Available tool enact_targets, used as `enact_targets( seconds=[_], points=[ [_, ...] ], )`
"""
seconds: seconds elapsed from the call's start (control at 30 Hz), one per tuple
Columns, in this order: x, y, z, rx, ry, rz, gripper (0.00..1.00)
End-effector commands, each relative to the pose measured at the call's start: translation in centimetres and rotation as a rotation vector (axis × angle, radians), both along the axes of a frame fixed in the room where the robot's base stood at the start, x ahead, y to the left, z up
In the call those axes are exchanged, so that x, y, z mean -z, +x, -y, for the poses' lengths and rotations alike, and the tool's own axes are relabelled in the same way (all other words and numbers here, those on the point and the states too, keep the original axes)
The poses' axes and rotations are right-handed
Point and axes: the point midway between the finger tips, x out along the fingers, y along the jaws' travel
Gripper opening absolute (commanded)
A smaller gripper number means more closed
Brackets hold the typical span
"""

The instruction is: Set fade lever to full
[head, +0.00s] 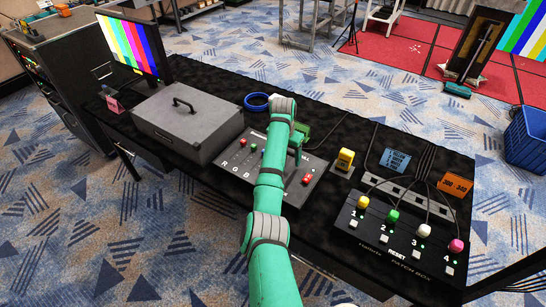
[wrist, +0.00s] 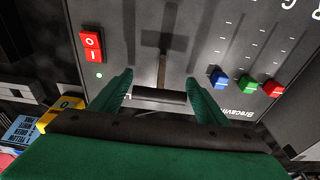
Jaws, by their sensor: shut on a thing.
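The grey fader panel (head: 235,163) lies on the black table in the head view, partly hidden by my green arm. In the wrist view the fade lever (wrist: 160,96) is a dark crossbar on a pale stem at the panel's edge nearest my gripper. My gripper (wrist: 158,88) has one green finger at each end of the crossbar and is shut on it. A dark cross-shaped mark, likely a shadow, lies on the panel beyond the stem. In the head view my arm hides the lever.
The panel has a red switch (wrist: 92,44) and blue (wrist: 218,76), green (wrist: 247,83) and red (wrist: 273,87) slider knobs. A grey case (head: 187,120) stands left of it. The button box (head: 398,240) and a yellow block (head: 345,159) are to the right.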

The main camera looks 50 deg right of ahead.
Motion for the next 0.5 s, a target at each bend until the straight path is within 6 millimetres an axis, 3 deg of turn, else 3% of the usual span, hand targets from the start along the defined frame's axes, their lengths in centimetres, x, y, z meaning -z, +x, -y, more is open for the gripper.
enact_targets(
  seconds=[0.5],
  points=[
    [0.5,-0.7,1.6,0.013,0.155,-0.013,0.28]
  ],
)
